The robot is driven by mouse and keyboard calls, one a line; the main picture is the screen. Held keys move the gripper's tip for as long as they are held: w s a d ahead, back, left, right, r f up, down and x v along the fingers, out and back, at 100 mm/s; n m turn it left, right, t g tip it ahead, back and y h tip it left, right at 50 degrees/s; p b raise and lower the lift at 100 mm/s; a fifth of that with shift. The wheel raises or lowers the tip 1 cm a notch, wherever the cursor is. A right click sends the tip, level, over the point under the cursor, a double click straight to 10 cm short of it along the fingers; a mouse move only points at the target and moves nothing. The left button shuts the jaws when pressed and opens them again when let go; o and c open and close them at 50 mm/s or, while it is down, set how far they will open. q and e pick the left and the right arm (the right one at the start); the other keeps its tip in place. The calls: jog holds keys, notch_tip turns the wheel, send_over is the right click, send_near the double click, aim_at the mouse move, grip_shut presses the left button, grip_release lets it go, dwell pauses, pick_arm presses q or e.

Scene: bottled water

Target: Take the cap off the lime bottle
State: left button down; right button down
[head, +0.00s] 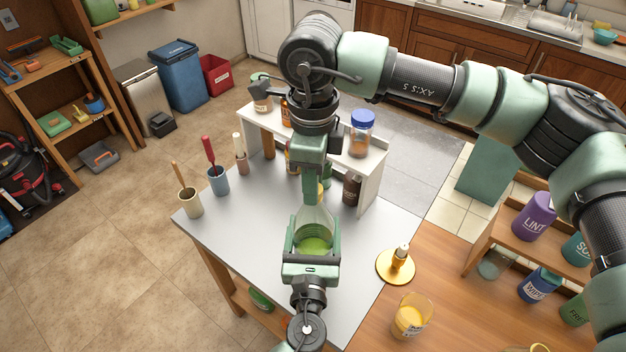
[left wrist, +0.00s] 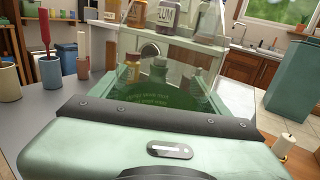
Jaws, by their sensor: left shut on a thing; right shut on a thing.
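The lime bottle (head: 314,243), clear with green liquid low inside, stands upright over the grey table. My left gripper (head: 311,252) is shut around its body from the front; the bottle also shows beyond that gripper in the left wrist view (left wrist: 155,98). My right gripper (head: 315,190) comes down from above and is shut at the bottle's top. The cap is hidden between its fingers. I cannot tell whether the cap is still seated on the neck.
A white shelf (head: 376,165) with several bottles and jars stands behind. Cups with tools, including a blue cup (head: 218,181), stand at left. The table's left front is clear.

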jog(key=n, duration=0.5)
jog(key=shift+s, duration=0.1)
jog(key=n, duration=2.1)
jog(key=shift+r, duration=0.25)
jog(key=shift+r, duration=0.9)
jog(key=shift+r, duration=0.1)
